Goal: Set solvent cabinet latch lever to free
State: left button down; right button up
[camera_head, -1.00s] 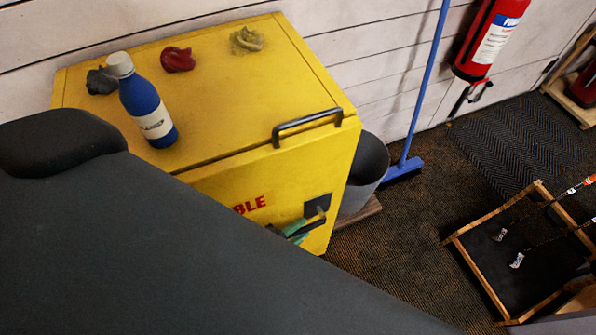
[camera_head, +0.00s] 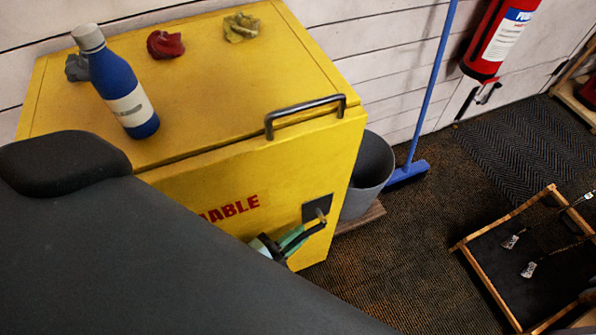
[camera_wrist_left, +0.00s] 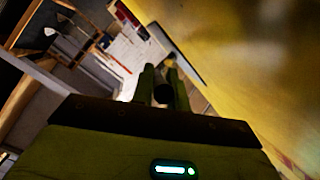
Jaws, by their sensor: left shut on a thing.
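The yellow solvent cabinet (camera_head: 330,235) stands against the white wall, with part of a red label on its front. A dark latch plate (camera_head: 312,209) sits near the front's right edge, and the black latch lever (camera_head: 309,231) slants down to the left from it. My left gripper (camera_head: 288,242) is at the lever's lower left end, partly hidden by my own dark arm. In the left wrist view, its two fingers (camera_wrist_left: 163,86) are closed around a dark rounded end, which looks like the lever. The yellow cabinet face (camera_wrist_left: 250,70) is close on the right. My right gripper is not in view.
A blue-and-white bottle (camera_head: 122,88) and several crumpled rags, one red (camera_head: 165,44), rest on the cabinet top. A black bar handle (camera_head: 305,114) crosses its front edge. A grey bin (camera_head: 370,178) and blue broom (camera_head: 408,170) stand to the right.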

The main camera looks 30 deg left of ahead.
pick_arm(q)
jog(key=shift+f+t+b, duration=0.4)
jog(key=shift+f+b, duration=0.25)
jog(key=shift+b, duration=0.3)
jog(key=b, duration=0.1)
jog(key=t+b, duration=0.1)
jog(key=b, duration=0.1)
jog(key=n+t+h+b, duration=0.1)
jog(key=b, duration=0.1)
jog(key=shift+w+d+f, duration=0.25)
jog(key=shift+f, duration=0.15)
